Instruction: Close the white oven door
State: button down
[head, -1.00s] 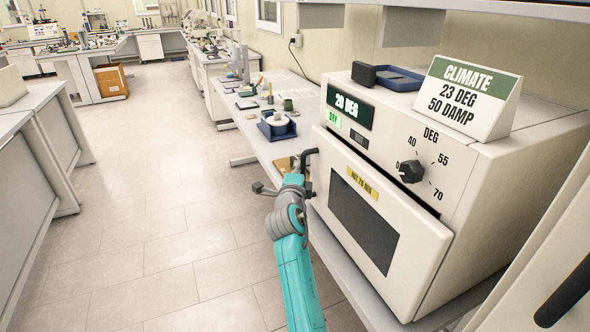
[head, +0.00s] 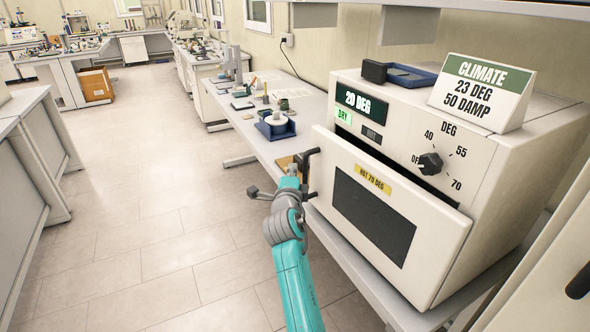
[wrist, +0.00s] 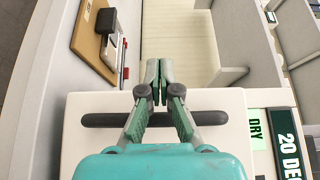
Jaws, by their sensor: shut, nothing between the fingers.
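The white oven (head: 490,195) stands on the bench at the right in the head view. Its door (head: 432,249), with a dark window and a yellow label, stands partly open. A dark gap shows along its top edge. A black handle (head: 307,161) stands upright at the door's left side; it crosses the wrist view as a dark bar (wrist: 105,119). My gripper (wrist: 153,66) is shut and empty, its fingers lying across the handle's middle in that view. I cannot tell whether they touch it. In the head view my gripper (head: 293,169) is beside the handle.
A climate sign (head: 480,92) and a blue tray (head: 412,77) sit on the oven. The bench to the left holds a tape roll (head: 276,122) and small items. Open floor (head: 150,210) lies left of my arm.

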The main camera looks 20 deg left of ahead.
jog(key=s+a, duration=0.6)
jog(key=shift+s, duration=0.4)
jog(key=s+d+f+n+g, duration=0.1)
jog(key=s+d+f+n, duration=0.2)
jog(key=d+f, duration=0.65)
jog(key=s+d+f+n, duration=0.2)
jog(key=s+d+f, duration=0.2)
jog(key=d+f, duration=0.6)
jog(key=s+d+f+n+g+h, duration=0.1)
jog(key=s+d+f+n, duration=0.3)
jog(key=s+d+f, duration=0.8)
jog(key=s+d+r+n+h, duration=0.1)
jog(key=s+d, duration=0.6)
jog(key=s, duration=0.3)
jog(key=s+d+r+n, duration=0.1)
jog(key=s+d+n, duration=0.1)
jog(key=s+d, duration=0.7)
jog(key=s+d+r+n+h, duration=0.1)
jog(key=s+d+r, duration=0.1)
jog(key=s+r, duration=0.3)
jog(key=s+d+r+n+h, duration=0.1)
jog(key=s+r, duration=0.5)
jog(key=s, duration=0.7)
jog(key=shift+s+d+r+h, duration=0.25)
jog(key=shift+d+r+h, duration=0.05)
jog(key=shift+d+h, duration=0.5)
